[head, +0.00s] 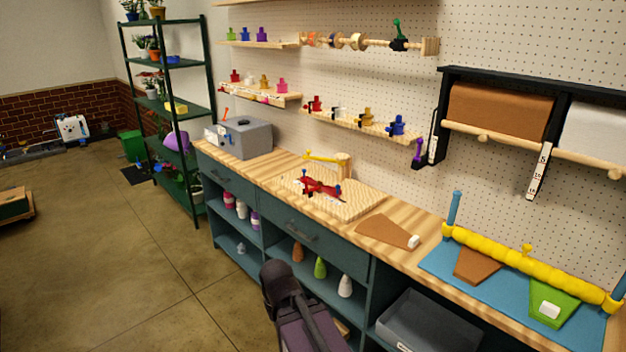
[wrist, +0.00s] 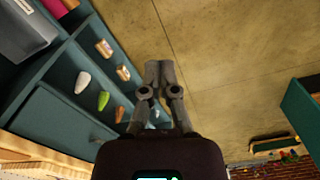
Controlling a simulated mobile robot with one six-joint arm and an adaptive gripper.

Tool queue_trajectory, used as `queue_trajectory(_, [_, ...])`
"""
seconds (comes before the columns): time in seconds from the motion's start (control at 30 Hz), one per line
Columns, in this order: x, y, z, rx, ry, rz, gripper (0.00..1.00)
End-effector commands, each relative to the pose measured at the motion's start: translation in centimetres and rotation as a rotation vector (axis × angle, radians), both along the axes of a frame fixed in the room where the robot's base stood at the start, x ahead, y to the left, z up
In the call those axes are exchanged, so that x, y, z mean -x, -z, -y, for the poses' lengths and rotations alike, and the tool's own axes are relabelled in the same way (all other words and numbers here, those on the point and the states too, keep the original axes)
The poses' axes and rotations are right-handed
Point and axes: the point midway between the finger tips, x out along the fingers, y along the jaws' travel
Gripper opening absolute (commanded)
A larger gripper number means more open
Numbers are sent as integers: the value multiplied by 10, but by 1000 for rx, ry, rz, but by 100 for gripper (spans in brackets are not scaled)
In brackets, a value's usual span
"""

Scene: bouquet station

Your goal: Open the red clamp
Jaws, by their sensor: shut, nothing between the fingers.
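A red clamp-like piece (head: 320,186) with blue parts lies on a light wooden board (head: 352,208) on the workbench; its jaw state is too small to tell. Another red piece (head: 313,105) sits on the lower pegboard shelf. Which of these is the red clamp I cannot tell for certain. In the wrist view my gripper (wrist: 159,70) is shut and empty, pointing down over the bare floor. No clamp shows in that view. In the head view my dark arm stands in front of the bench, apart from the board.
The wooden worktop (head: 275,170) also carries a grey box (head: 246,138), a brown piece (head: 386,231) and a blue mat (head: 450,262) with a yellow roller (head: 530,265). Open shelves below hold coloured cones (head: 320,267) and a grey bin (head: 425,325).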

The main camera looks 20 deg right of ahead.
Motion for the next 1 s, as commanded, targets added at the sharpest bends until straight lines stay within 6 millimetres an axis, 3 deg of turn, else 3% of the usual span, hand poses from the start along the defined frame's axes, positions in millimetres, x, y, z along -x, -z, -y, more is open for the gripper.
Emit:
queue_trajectory(0.27, [-11,2,0,-24,3,11,0])
queue_trajectory(0.47, [-57,6,6,-136,27,63,0])
queue_trajectory(0.63, [-128,5,18,-308,63,162,0])
queue_trajectory(0.77, [-192,-1,40,-458,109,272,0])
queue_trajectory(0.87, [-242,-11,65,-570,153,368,0])
queue_trajectory(1.0, [-307,-29,113,-713,227,516,0])
